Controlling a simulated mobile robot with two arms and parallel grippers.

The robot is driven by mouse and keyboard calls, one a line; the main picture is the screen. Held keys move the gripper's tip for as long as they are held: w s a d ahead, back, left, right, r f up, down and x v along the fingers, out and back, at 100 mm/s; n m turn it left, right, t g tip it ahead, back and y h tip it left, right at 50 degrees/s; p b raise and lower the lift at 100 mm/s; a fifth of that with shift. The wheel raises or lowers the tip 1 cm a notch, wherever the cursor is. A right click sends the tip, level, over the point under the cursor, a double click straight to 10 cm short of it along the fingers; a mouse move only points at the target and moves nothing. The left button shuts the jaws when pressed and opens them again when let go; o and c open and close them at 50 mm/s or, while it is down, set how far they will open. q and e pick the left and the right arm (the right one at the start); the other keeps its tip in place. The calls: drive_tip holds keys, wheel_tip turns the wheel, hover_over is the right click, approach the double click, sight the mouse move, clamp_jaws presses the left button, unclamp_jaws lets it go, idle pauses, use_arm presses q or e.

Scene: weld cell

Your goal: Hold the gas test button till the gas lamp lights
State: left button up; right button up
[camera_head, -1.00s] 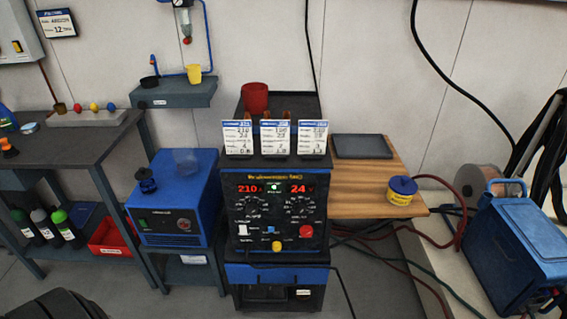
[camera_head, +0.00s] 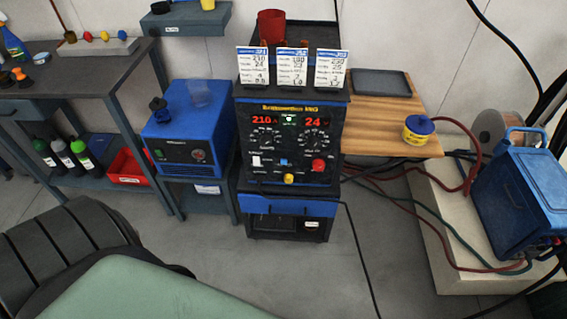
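The black and blue welding machine (camera_head: 290,145) stands in the middle, its front facing me. Its red displays read 210 and 24. A small green light (camera_head: 289,119) glows between them; I cannot tell whether it is the gas lamp. Below are a white switch (camera_head: 256,160), a blue button (camera_head: 284,162), a red knob (camera_head: 318,165) and a yellow button (camera_head: 289,179). Their labels are too small to read, so I cannot tell which is the gas test button. Nothing touches the panel. Neither of my grippers is in view.
Three white cards (camera_head: 292,67) stand on the machine, with a red cup (camera_head: 271,26) behind. A blue cooler unit (camera_head: 187,125) is at its left. A wooden side table (camera_head: 385,140) with a yellow-blue tin (camera_head: 418,129) is at its right.

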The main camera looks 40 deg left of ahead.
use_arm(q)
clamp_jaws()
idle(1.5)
